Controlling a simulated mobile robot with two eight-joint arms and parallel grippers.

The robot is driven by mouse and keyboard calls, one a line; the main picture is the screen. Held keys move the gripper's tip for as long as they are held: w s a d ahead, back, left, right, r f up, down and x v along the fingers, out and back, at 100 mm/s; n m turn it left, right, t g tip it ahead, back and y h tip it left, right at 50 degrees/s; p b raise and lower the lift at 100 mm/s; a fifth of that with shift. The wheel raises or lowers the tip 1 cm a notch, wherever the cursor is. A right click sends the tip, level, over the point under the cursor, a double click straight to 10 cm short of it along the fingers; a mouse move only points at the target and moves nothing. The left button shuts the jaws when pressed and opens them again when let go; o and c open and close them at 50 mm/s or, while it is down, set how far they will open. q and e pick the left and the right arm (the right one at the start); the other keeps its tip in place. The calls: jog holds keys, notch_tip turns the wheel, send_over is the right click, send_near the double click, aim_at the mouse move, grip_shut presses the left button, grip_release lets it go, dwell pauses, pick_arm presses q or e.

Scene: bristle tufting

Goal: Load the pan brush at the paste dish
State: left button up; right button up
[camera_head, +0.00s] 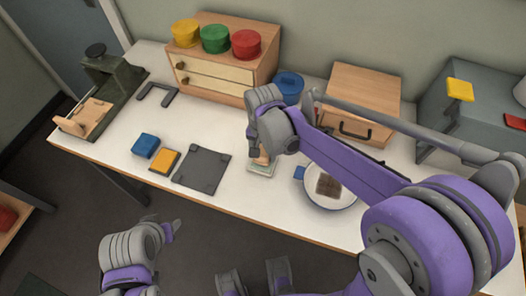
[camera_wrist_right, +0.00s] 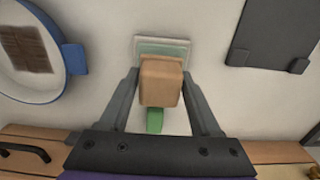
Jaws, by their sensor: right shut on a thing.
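My right gripper (camera_wrist_right: 161,76) is shut on the pan brush (camera_wrist_right: 161,84), a tan wooden block with a green part showing below it in the right wrist view. The brush overlaps the paste dish (camera_wrist_right: 162,44), a small pale square dish with a greenish inside. I cannot tell whether they touch. In the head view the gripper (camera_head: 260,148) hangs over the dish (camera_head: 261,170) and mostly hides the brush. A round white pan (camera_head: 337,203) with a brown square patch stands right of the dish. My left gripper (camera_head: 171,229) is off the table's front; its jaw state is unclear.
A dark grey plate (camera_head: 202,170), a yellow block (camera_head: 164,160) and a blue block (camera_head: 145,145) lie left of the dish. Behind stand a drawer unit (camera_head: 221,72) with coloured tubs, a blue pot (camera_head: 288,87) and a wooden box (camera_head: 362,98). The front left table top is mostly clear.

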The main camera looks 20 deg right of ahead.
jog(key=shift+r+p, duration=2.3)
jog(key=shift+r, duration=1.3)
jog(key=shift+f, duration=0.1)
